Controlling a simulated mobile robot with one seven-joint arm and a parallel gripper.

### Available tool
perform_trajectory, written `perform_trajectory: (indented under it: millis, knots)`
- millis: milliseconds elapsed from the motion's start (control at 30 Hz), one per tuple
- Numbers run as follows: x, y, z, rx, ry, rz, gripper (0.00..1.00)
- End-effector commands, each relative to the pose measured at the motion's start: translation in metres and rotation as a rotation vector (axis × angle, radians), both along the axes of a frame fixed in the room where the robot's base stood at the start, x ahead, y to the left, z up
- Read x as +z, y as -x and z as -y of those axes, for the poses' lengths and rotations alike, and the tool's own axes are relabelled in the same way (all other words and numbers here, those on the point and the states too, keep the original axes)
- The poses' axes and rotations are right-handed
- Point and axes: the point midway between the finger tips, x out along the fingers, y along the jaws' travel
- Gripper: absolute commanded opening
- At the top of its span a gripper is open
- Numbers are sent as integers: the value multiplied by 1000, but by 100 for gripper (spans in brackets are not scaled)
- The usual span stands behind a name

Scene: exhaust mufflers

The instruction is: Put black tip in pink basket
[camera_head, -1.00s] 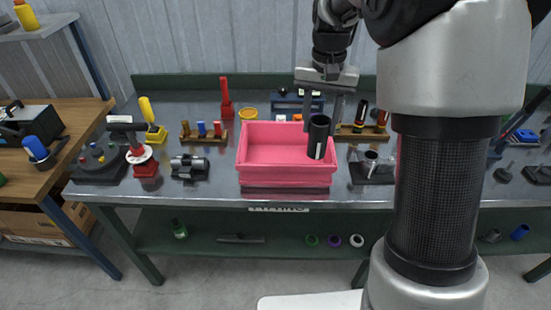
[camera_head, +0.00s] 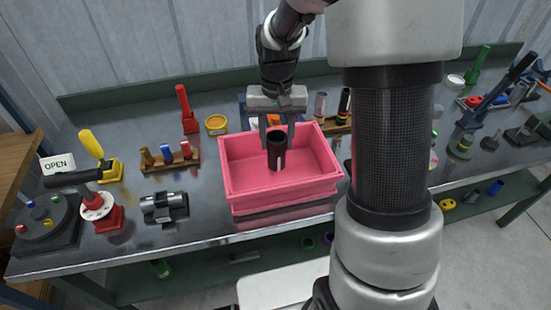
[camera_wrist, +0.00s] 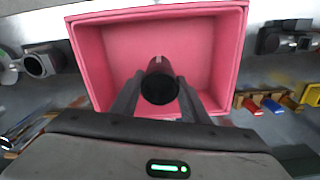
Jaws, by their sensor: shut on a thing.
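The black tip (camera_head: 276,153) is a short dark open tube, held upright between the fingers of my gripper (camera_head: 277,128). My gripper is shut on it. The pink basket (camera_head: 285,194) stands on the metal bench, and the tip shows over its inside in the head view. In the wrist view the tip (camera_wrist: 160,84) lies between the two dark fingers (camera_wrist: 160,95), with the basket's pink floor and walls (camera_wrist: 88,55) around it. I cannot tell whether the tip touches the basket floor.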

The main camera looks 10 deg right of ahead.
Motion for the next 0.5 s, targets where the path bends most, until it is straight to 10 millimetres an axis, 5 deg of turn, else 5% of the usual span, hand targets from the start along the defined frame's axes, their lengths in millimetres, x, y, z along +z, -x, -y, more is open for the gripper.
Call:
perform_trajectory:
  millis: [500]
  knots:
    - [-54, 0, 0, 0, 0, -1, 15]
